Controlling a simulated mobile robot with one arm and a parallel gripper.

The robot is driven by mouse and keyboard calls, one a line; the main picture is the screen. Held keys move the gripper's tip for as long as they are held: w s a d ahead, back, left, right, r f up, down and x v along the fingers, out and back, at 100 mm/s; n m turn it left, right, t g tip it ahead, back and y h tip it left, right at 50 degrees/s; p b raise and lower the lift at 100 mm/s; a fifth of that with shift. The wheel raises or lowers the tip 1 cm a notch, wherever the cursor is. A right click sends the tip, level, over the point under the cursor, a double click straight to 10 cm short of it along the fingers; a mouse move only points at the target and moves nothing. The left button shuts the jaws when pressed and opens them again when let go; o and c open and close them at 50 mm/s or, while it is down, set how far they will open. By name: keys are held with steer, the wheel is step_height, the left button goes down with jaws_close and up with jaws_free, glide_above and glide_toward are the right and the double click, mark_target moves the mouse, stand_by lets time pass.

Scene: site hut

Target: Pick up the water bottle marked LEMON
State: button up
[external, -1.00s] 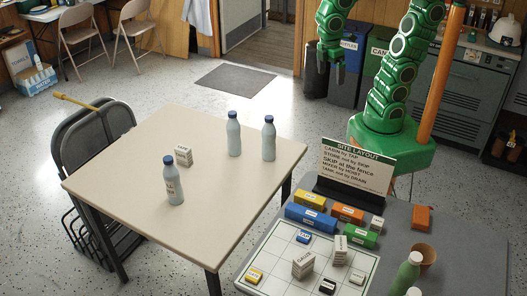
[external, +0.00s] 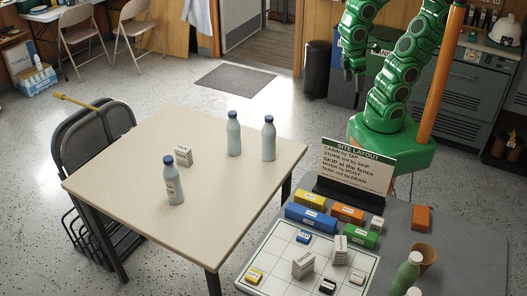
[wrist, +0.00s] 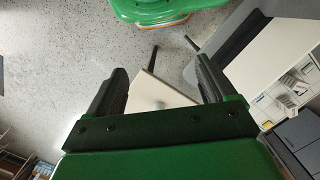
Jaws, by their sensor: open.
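Three pale blue-grey bottles with dark blue caps stand upright on the beige table (external: 130,165). One bottle (external: 174,185) is near the table's front, with dark lettering I cannot read in full. The other two, the left bottle (external: 234,135) and the right bottle (external: 269,140), stand near the far right side, with no lettering visible. I cannot tell which is LEMON. My gripper (external: 353,66) is up beyond the table's far right, apart from all the bottles. In the wrist view my gripper (wrist: 160,75) is open and empty, with part of the beige table (wrist: 150,87) below between its fingers.
A small white labelled block (external: 183,156) stands on the beige table. Folded chairs (external: 92,140) lean at the table's left.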

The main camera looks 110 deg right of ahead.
steer(key=w+d+f+m, duration=0.1)
steer(key=w, duration=0.7)
steer(key=w+d+f, duration=0.2)
steer(key=w, duration=0.7)
steer(key=m, duration=0.1)
glide_above(269, 117)
steer(key=f, duration=0.6)
steer(key=shift+a+f, duration=0.25)
steer(key=shift+f, duration=0.1)
steer(key=shift+w+d+f, duration=0.2)
steer(key=shift+w+f, duration=0.15)
steer(key=shift+w, duration=0.1)
steer(key=shift+f, duration=0.2)
steer(key=shift+s+f, duration=0.15)
steer(key=shift+f, duration=1.05)
steer(key=shift+s+f, duration=0.2)
steer(key=shift+f, duration=1.05)
steer(key=shift+s+f, duration=0.15)
steer(key=shift+f, duration=1.05)
jaws_close()
